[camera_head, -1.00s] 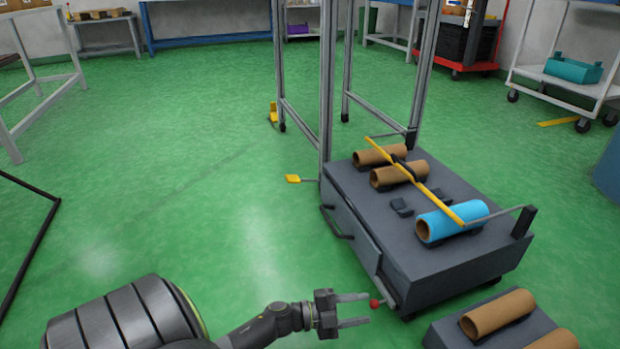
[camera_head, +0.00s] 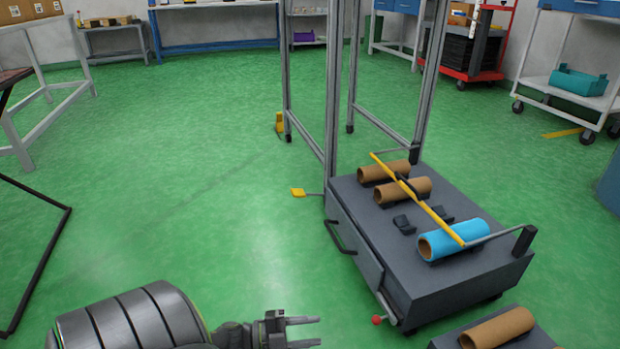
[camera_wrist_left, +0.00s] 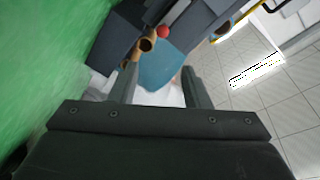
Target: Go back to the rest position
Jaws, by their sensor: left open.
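My left gripper (camera_head: 303,332) is at the bottom of the head view, low and in front of the dark grey machine (camera_head: 350,245). Its two fingers are apart and nothing is between them. In the left wrist view the open fingers (camera_wrist_left: 157,85) point toward a red ball knob (camera_wrist_left: 164,32) and a brown roll (camera_wrist_left: 148,42), both beyond the fingertips. In the head view the red knob (camera_head: 377,320) sits on a lever at the machine's lower front corner, right of the gripper and apart from it. My right gripper is not in view.
The machine carries a blue roll (camera_head: 455,240), two brown rolls (camera_head: 402,190) and a yellow bar (camera_head: 420,200). Another brown roll (camera_head: 497,328) lies on a grey block at lower right. A metal frame (camera_head: 333,90) stands behind. Green floor (camera_head: 190,180) is open on the left.

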